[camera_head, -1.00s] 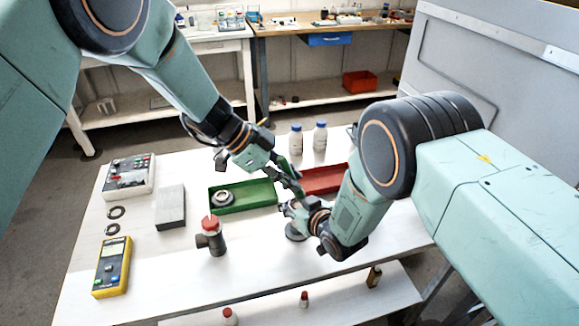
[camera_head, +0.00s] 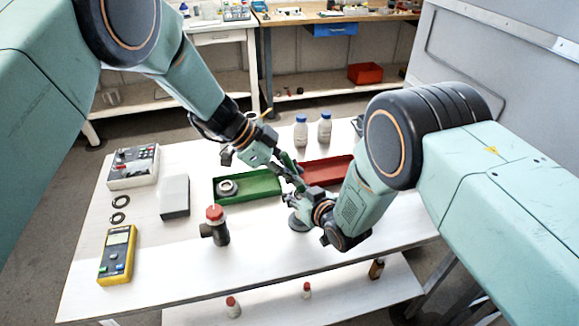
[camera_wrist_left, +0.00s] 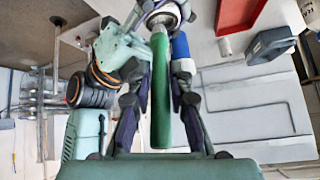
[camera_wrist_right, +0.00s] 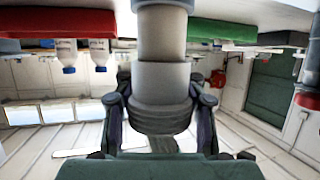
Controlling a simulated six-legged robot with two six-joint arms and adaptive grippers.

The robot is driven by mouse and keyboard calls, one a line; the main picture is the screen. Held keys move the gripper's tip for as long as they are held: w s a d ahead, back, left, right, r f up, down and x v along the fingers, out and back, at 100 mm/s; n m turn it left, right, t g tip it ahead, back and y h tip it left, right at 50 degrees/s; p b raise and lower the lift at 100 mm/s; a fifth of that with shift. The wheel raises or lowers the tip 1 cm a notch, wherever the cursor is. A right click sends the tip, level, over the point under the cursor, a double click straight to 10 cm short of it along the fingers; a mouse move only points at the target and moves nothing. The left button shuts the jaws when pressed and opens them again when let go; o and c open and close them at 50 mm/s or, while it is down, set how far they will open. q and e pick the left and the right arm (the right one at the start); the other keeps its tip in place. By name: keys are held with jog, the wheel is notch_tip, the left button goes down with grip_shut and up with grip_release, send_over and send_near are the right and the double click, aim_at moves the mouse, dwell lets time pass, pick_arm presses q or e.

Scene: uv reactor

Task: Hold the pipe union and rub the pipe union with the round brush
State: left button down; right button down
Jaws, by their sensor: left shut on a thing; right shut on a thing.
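My left gripper (camera_head: 283,166) is shut on the round brush (camera_wrist_left: 161,95), whose green handle runs lengthwise between the fingers in the left wrist view. My right gripper (camera_head: 310,203) is shut on the pipe union (camera_wrist_right: 161,92), a stepped grey cylinder that stands between the fingers in the right wrist view. Both are held over the table, close together. In the left wrist view the far end of the brush overlaps the union (camera_wrist_left: 165,15); I cannot tell whether they touch. The brush's bristles are hidden.
Behind the grippers are a green tray (camera_head: 240,198) with a ring (camera_head: 227,187), a red tray (camera_head: 325,172) and two white bottles (camera_head: 312,130). A grey round base (camera_head: 298,223) is below. A red-capped fitting (camera_head: 215,226) stands left. The front table strip is clear.

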jog(key=shift+s+f, duration=0.1)
pick_arm(q)
notch_tip(320, 180, up, 8)
jog(key=s, duration=0.1)
jog(key=shift+s+d, duration=0.25)
jog(key=shift+d, duration=0.05)
dwell(0.6)
pick_arm(e)
jog(key=c, duration=0.9)
grip_release()
jog(key=shift+c, duration=0.2)
jog(key=shift+o, duration=1.4)
jog(key=shift+s+d, duration=0.1)
jog(key=shift+d, duration=0.05)
jog(key=v, duration=1.1)
jog(key=shift+s+d+r, duration=0.15)
jog(key=shift+s+r, duration=0.05)
jog(key=shift+r, duration=0.15)
